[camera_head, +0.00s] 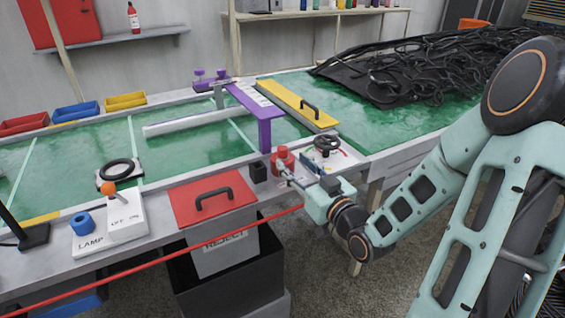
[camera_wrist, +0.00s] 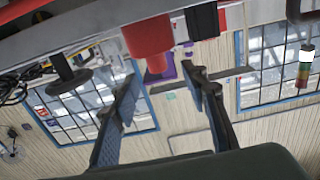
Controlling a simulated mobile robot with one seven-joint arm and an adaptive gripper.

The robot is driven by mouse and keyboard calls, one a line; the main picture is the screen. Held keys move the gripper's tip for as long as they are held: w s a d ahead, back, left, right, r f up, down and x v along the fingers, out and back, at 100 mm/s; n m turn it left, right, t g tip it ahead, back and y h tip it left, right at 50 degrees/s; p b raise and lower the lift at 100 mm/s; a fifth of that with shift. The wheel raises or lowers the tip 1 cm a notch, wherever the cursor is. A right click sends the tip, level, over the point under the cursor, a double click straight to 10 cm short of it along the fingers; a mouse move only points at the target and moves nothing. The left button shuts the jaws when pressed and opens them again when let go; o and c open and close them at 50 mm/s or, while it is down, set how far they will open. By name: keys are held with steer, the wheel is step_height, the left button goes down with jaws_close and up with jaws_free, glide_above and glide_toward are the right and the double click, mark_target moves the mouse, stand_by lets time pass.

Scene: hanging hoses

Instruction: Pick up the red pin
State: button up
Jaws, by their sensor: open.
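The red pin (camera_head: 283,158) is a short red cylinder at the near edge of the green-topped table, just right of the foot of the purple bar. My gripper (camera_head: 288,174) is close to it on the near side, and the head view does not clearly show the fingers. In the wrist view, which looks upside down, the red pin (camera_wrist: 148,40) shows a wide red body and a narrower end. My gripper's two fingers (camera_wrist: 162,78) are spread apart with nothing held between them. The pin lies just beyond the fingertips.
A black handwheel (camera_head: 327,143) stands right of the pin. The purple bar (camera_head: 258,112) rises to its left. A red lid with a black handle (camera_head: 214,199) lies further left. A red line (camera_head: 150,266) crosses in front of the table. Black hoses (camera_head: 420,70) lie at the back right.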

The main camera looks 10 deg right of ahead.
mark_target(285, 151)
steer(key=x, duration=0.2)
steer(key=b+x, duration=0.1)
steer(key=x, duration=0.4)
steer(key=shift+w+d+r, duration=0.2)
steer(key=shift+w+r, duration=0.05)
steer(key=shift+r, duration=0.05)
steer(key=shift+c, duration=0.5)
jaws_close()
